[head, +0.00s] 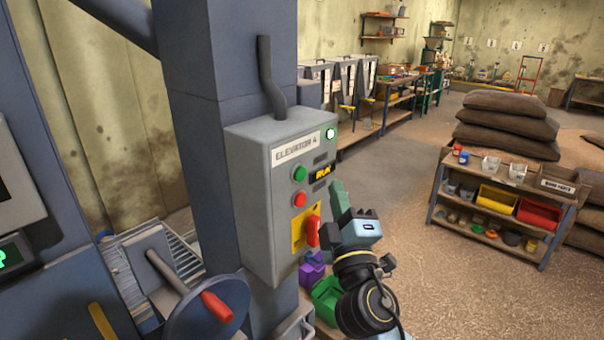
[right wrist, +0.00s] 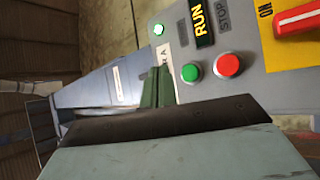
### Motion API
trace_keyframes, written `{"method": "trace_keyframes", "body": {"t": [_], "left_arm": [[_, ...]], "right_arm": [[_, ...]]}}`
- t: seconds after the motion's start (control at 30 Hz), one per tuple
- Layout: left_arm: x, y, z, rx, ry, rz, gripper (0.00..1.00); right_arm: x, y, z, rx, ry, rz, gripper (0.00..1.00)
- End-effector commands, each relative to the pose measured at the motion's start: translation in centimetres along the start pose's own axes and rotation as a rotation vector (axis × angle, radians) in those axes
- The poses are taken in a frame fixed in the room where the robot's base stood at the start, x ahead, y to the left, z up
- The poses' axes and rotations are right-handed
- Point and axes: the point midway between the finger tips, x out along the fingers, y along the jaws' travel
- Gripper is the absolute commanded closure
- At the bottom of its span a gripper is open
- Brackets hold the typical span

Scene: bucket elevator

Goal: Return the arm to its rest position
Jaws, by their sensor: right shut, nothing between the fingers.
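The box carries a green button (head: 299,173), a red button (head: 299,199), a lit RUN sign (head: 321,173), a lit green lamp (head: 330,134) and a red switch handle (head: 312,231) on a yellow plate. In the right wrist view the green button (right wrist: 191,72) and red button (right wrist: 229,65) sit beyond the gripper. My left gripper is not in view.
A blue-grey column (head: 210,120) stands behind the box. A disc with a red handle (head: 216,306) is at the lower left. Purple (head: 312,268) and green bins lie below the box. A parts shelf (head: 490,208) and stacked sacks (head: 507,125) stand right; floor between is open.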

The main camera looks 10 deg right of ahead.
Motion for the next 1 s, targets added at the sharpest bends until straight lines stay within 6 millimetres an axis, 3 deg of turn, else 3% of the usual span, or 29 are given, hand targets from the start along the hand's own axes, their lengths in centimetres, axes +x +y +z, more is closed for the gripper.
{"method": "trace_keyframes", "body": {"t": [0.43, 0.53, 0.67, 0.77, 0.87, 1.0], "left_arm": [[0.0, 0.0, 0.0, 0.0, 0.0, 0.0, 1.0], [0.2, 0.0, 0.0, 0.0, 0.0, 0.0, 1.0], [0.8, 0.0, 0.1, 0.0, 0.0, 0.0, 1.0], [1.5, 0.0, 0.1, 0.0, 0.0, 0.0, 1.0], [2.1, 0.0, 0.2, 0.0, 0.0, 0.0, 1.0], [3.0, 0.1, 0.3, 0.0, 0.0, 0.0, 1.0]], "right_arm": [[0.0, -0.1, 0.0, 0.0, -0.001, -0.001, 1.0], [-0.3, -1.5, 0.4, 0.009, -0.007, -0.032, 1.0], [-1.7, -7.3, 2.2, 0.048, -0.037, -0.155, 1.0], [-4.3, -13.9, 4.5, 0.101, -0.083, -0.299, 1.0], [-7.8, -20.4, 7.0, 0.162, -0.143, -0.445, 1.0], [-14.2, -28.5, 10.5, 0.248, -0.248, -0.636, 1.0]]}}
